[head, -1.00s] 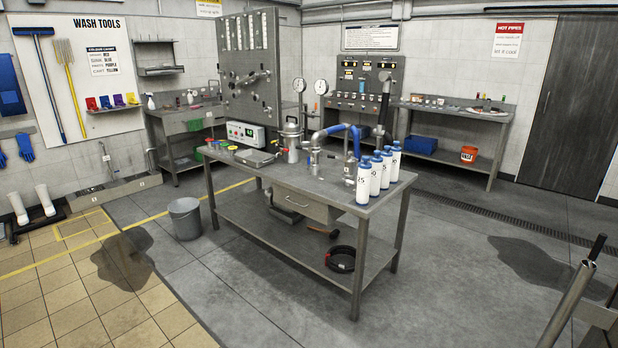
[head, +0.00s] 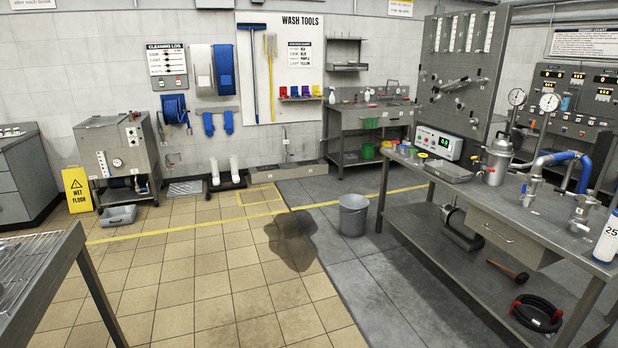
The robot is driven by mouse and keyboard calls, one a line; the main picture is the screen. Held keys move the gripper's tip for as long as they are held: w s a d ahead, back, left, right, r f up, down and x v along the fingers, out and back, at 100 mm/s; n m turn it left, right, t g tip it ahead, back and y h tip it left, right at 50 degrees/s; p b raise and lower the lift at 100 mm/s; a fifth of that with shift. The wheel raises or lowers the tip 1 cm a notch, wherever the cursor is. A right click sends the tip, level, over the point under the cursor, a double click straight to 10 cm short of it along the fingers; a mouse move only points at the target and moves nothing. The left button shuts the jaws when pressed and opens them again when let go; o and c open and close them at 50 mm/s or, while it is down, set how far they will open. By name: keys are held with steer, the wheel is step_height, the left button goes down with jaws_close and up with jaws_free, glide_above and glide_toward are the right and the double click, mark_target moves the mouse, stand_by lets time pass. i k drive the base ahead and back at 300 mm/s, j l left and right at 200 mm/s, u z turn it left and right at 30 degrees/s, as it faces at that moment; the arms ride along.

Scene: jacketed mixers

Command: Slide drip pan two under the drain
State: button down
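I cannot pick out a drip pan marked two; any such label is too small to read. A low grey container (head: 119,215) sits on the tiles at the left, in front of a steel wheeled machine (head: 117,158). A flat grey tray (head: 447,172) lies on the steel workbench at the right. A small floor grate (head: 187,188) lies by the back wall; I cannot tell whether it is the drain meant. My gripper is not in view.
A yellow wet-floor sign (head: 77,189) stands at the left. A grey bucket (head: 353,215) stands left of the workbench (head: 470,205), near a dark wet patch (head: 291,242). A wire-rack table (head: 42,270) fills the lower left. The tiled floor between is open.

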mark_target(449, 172)
steer(key=i+u, duration=0.3)
steer(key=i, duration=1.1)
steer(key=i+z, duration=0.2)
steer(key=i, duration=0.4)
steer(key=i+z, duration=0.15)
steer(key=i, duration=0.45)
steer(key=i+j+z, duration=0.2)
steer(key=i, duration=0.4)
steer(key=i+j+z, duration=0.1)
steer(key=i+z, duration=0.2)
steer(key=i, duration=0.2)
steer(key=i+j+z, duration=0.35)
steer(key=i, duration=0.15)
steer(key=i+l, duration=0.05)
steer(key=l, duration=0.05)
